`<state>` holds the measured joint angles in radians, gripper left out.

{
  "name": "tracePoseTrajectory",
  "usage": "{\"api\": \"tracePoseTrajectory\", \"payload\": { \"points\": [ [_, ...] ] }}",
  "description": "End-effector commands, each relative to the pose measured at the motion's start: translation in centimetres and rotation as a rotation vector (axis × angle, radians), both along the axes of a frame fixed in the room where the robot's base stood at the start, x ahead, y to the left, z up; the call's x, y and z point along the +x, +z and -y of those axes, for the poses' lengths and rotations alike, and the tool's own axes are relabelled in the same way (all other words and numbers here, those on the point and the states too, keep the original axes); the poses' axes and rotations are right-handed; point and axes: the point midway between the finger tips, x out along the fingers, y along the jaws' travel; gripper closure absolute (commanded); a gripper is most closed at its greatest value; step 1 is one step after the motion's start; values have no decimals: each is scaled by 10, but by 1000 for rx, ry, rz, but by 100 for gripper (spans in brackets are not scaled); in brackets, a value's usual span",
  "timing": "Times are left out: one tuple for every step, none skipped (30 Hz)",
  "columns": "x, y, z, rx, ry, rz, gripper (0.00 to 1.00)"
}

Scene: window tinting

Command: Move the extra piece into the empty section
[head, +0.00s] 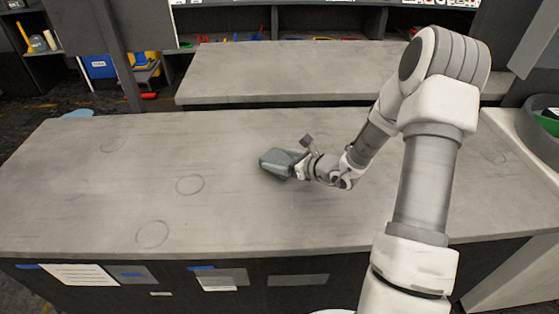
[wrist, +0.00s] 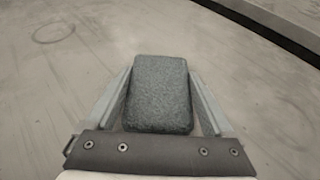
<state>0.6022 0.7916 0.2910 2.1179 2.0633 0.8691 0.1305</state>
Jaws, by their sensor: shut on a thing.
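A dark grey, rough-surfaced block with rounded corners (wrist: 160,95) fills the space between the two fingers of my gripper (wrist: 160,80) in the wrist view. My gripper is shut on it. In the head view my gripper (head: 283,164) is over the middle of the grey worktop, low to the surface, with the block at its end. Whether the block touches the worktop cannot be told. Thin ring outlines mark the worktop: one left of my gripper (head: 190,184), one at the front left (head: 152,233), one at the back left (head: 111,144). No object stands in these rings.
The grey worktop (head: 90,190) is bare around my gripper. A second grey worktop (head: 290,70) lies behind it across a dark gap. A dark post (head: 112,50) rises at the back left. A rounded bin with green inside (head: 540,125) is at the right edge.

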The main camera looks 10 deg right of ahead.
Motion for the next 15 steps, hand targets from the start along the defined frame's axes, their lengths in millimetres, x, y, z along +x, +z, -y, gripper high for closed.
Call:
{"api": "tracePoseTrajectory", "payload": {
  "points": [
    [1,2,0,-1,0,3,74],
    [1,2,0,-1,0,3,74],
    [1,2,0,-1,0,3,74],
    [1,2,0,-1,0,3,74],
    [0,2,0,-1,0,3,74],
    [0,1,0,0,1,3,74],
    [0,-1,0,0,1,3,74],
    [0,-2,0,0,1,3,74],
    [0,-3,0,0,1,3,74],
    [0,-2,0,0,0,1,8],
    [0,-1,0,0,0,1,2],
    [0,-1,0,0,0,1,0],
    [0,-1,0,0,0,1,0],
    [0,-1,0,0,0,1,0],
    [0,-1,0,0,0,1,0]
  ]
}}
